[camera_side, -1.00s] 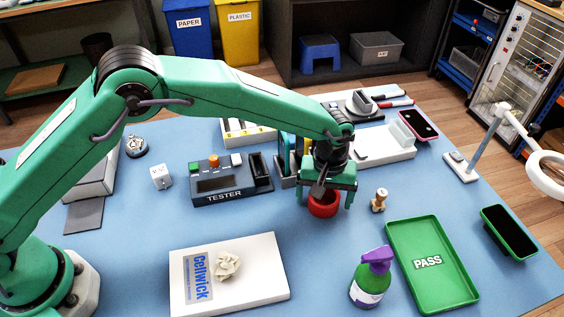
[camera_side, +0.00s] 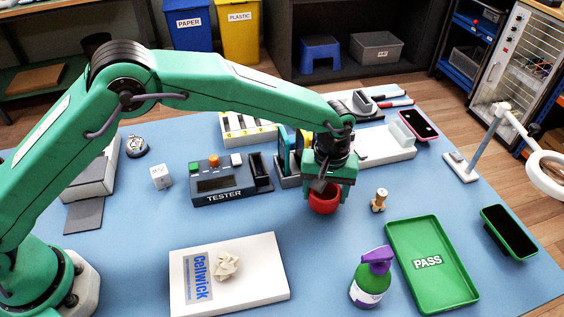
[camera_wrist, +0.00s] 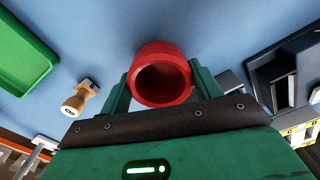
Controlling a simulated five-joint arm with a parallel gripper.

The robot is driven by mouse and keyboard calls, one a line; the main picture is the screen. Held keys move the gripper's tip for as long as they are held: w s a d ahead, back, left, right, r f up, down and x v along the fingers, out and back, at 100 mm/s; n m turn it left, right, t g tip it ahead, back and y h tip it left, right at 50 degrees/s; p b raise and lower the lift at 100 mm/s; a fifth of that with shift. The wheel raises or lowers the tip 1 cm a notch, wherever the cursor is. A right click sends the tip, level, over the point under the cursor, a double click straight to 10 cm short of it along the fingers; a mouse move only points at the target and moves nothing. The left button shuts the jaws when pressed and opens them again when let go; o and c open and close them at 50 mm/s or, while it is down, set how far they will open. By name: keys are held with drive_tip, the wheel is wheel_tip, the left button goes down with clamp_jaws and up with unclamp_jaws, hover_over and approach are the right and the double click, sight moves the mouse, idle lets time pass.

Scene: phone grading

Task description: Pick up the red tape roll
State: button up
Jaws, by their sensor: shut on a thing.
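The red tape roll (camera_side: 323,201) is a short red ring in the middle of the blue table area. My gripper (camera_side: 327,190) is above and around it, with its green fingers shut on the roll's sides. In the wrist view the red tape roll (camera_wrist: 160,76) sits between the two green fingers of my gripper (camera_wrist: 157,88), its dark hollow facing the camera. I cannot tell whether the roll is lifted off the table.
A wooden stamp (camera_side: 379,200) stands just right of the roll. A grey tester (camera_side: 228,184) and a tape dispenser stand are close on the left. A green PASS tray (camera_side: 408,232) and a purple-topped spray bottle (camera_side: 372,277) are in front at right. Blue table is clear directly in front.

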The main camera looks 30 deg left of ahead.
wheel_tip(320, 180, up, 3)
drive_tip(key=shift+f, duration=0.15)
drive_tip(key=s+d+r, duration=0.4)
drive_tip(key=s+r, duration=0.2)
drive_tip(key=s, duration=0.4)
drive_tip(key=shift+s+d+r, duration=0.25)
drive_tip(key=shift+s+r, duration=0.05)
drive_tip(key=shift+s, duration=0.1)
